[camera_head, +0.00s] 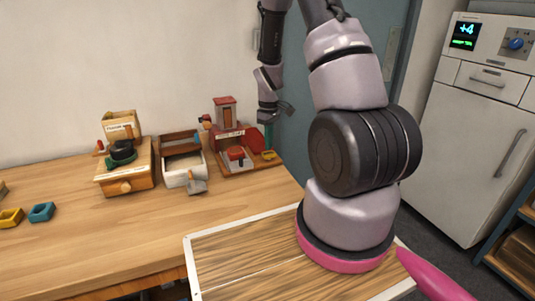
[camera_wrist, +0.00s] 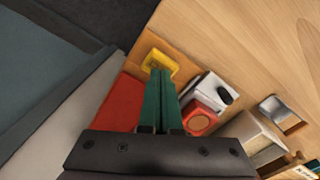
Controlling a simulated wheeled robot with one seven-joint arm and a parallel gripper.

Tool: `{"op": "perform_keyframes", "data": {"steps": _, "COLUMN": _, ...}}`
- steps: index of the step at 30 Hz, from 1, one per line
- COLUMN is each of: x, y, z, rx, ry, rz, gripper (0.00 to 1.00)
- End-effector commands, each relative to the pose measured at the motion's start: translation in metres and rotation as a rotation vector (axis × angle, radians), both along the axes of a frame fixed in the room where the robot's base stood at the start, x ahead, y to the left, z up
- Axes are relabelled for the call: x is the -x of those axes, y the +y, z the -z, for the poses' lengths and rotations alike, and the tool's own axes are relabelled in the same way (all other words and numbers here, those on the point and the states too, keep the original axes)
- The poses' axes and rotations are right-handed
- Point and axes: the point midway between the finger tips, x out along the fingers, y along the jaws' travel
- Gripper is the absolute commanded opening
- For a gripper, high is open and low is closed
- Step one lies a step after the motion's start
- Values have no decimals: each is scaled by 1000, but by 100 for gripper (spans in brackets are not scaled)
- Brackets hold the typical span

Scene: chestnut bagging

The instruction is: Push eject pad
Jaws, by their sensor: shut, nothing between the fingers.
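The yellow pad (camera_head: 268,155) sits at the front right of the red machine's wooden base in the head view. It is probably the eject pad. In the wrist view the yellow pad (camera_wrist: 160,60) lies at the fingertips, which cover part of it. My gripper (camera_head: 268,148) points down with its teal fingers shut and empty, just above or on the pad. I cannot tell whether they touch. The closed fingers also fill the middle of the wrist view (camera_wrist: 161,72). The red machine (camera_head: 228,132) has a small tower and a red block at its front.
A white-fronted box (camera_head: 184,170) and a wooden grinder-like box (camera_head: 125,180) stand left of the machine on the wooden table (camera_head: 90,235). Yellow (camera_head: 11,217) and teal (camera_head: 42,212) small trays lie at the far left. A white cabinet (camera_head: 465,150) stands at right.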

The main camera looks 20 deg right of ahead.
Motion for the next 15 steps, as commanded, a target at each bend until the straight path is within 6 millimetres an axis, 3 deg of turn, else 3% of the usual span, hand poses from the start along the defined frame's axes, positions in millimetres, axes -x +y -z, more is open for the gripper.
{"op": "perform_keyframes", "data": {"steps": 15, "x": 0, "y": 0, "z": 16, "rx": 0, "ry": 1, "rz": 0, "gripper": 0}}
